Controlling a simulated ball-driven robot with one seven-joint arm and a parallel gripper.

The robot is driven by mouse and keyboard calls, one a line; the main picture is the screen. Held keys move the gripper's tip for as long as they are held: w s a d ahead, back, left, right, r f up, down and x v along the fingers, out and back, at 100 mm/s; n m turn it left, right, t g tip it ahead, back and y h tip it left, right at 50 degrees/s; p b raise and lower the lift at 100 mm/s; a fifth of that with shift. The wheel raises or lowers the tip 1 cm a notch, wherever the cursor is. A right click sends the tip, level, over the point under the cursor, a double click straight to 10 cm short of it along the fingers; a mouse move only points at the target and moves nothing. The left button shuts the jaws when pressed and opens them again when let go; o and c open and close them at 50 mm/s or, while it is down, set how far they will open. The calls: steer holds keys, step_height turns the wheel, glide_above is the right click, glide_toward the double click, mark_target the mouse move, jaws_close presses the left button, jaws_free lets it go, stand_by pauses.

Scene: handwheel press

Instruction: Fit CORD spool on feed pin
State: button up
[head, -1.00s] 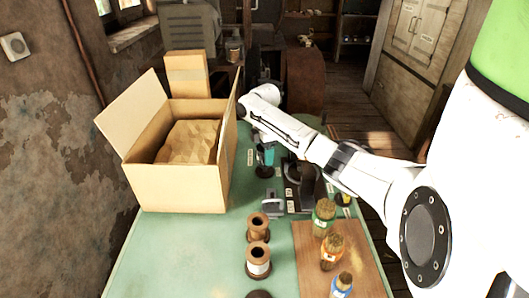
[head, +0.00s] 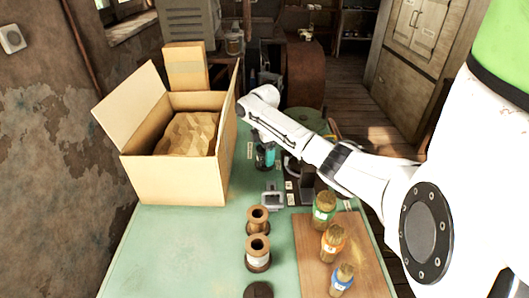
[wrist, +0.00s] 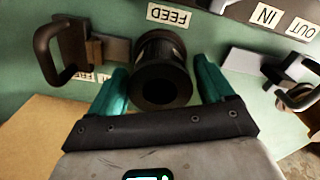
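A dark spool (wrist: 160,75) stands beside the FEED label in the wrist view, its end with the centre hole facing the camera. No name shows on it, so I cannot tell if it is the CORD spool. My gripper (wrist: 162,66) has a teal finger on each side of it. I cannot tell whether the fingers touch it. Any feed pin under the spool is hidden. In the head view my gripper (head: 265,156) points down over the bench beyond two wooden spools. One is plain (head: 257,220); the nearer one has a pale winding (head: 258,253).
An open carton (head: 175,180) stands left on the green bench (head: 190,255).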

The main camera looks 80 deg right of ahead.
steer(key=shift+o, duration=0.9)
step_height(320, 180, up, 11)
steer(key=b, duration=0.1)
steer(key=shift+f, duration=0.1)
step_height(320, 180, up, 8)
steer(key=p, duration=0.8)
